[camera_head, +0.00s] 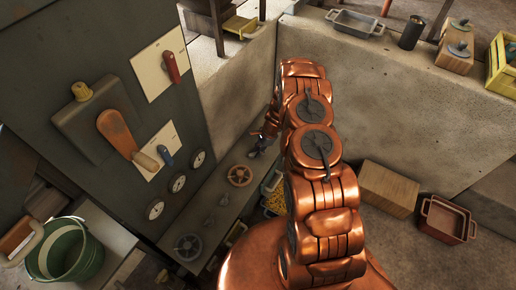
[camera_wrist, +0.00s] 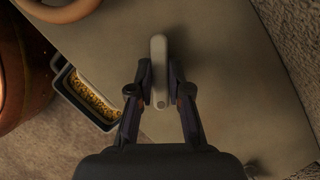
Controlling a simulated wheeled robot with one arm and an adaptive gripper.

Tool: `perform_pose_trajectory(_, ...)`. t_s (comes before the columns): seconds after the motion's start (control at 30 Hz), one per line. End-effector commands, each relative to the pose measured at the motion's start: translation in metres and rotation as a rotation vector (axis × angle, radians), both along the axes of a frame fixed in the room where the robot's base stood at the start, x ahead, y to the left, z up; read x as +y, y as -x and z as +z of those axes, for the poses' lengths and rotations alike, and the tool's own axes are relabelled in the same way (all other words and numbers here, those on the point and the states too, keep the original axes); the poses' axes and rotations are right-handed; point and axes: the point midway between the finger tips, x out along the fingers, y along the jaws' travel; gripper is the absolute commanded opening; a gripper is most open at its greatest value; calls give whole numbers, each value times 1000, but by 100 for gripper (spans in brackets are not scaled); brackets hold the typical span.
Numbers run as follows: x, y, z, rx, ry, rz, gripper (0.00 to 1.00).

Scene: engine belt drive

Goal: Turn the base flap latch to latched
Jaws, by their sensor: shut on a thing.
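A pale grey narrow bar with rounded ends (camera_wrist: 159,62), which looks like the base flap latch, stands out from a flat grey surface in the wrist view. My gripper (camera_wrist: 160,92) has one dark finger on each side of the bar and is shut on it near its lower end. The bar points nearly straight up the picture. In the head view my gripper (camera_head: 259,142) is over the far end of the grey ledge (camera_head: 216,188), and the bar cannot be made out there.
A brown handwheel (camera_head: 240,175) and a grey handwheel (camera_head: 187,247) sit on the ledge. A bin of yellow bits (camera_wrist: 68,82) stands below the ledge edge. The panel at left carries a red lever (camera_head: 171,66), a blue lever (camera_head: 165,155) and several gauges. A concrete wall (camera_head: 390,110) rises behind.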

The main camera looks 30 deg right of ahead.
Motion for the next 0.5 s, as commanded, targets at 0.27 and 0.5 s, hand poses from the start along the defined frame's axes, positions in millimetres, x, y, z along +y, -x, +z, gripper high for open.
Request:
perform_pose_trajectory(0.27,0,-2,0,-1,1,261,0)
perform_pose_trajectory(0.5,1,-3,0,-2,1,458,0)
